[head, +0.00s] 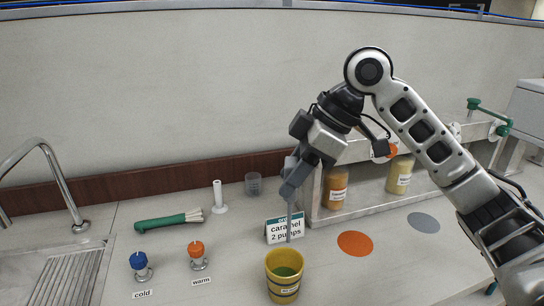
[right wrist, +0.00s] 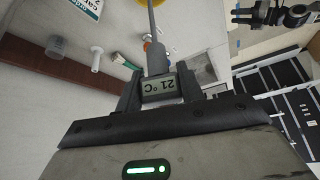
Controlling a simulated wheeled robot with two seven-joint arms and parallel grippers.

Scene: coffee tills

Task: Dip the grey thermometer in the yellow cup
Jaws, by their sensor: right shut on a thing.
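My right gripper (head: 291,186) is shut on the grey thermometer, whose display reads 21 °C in the right wrist view (right wrist: 160,88). The thermometer's thin probe (head: 289,222) hangs down in the head view, in front of the caramel sign. The yellow cup (head: 284,285) stands upright on the counter with green liquid inside. The probe's lower end shows just above the cup's far rim; I cannot tell whether it is over the cup or behind it. A bit of the yellow cup also shows in the right wrist view (right wrist: 142,3).
A caramel sign (head: 284,229) stands just behind the cup. Blue (head: 139,261) and orange (head: 196,249) knobs, a green-handled brush (head: 165,221), a white stand (head: 218,199) and a clear cup (head: 253,184) are left. Orange (head: 355,244) and grey (head: 424,222) discs lie right.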

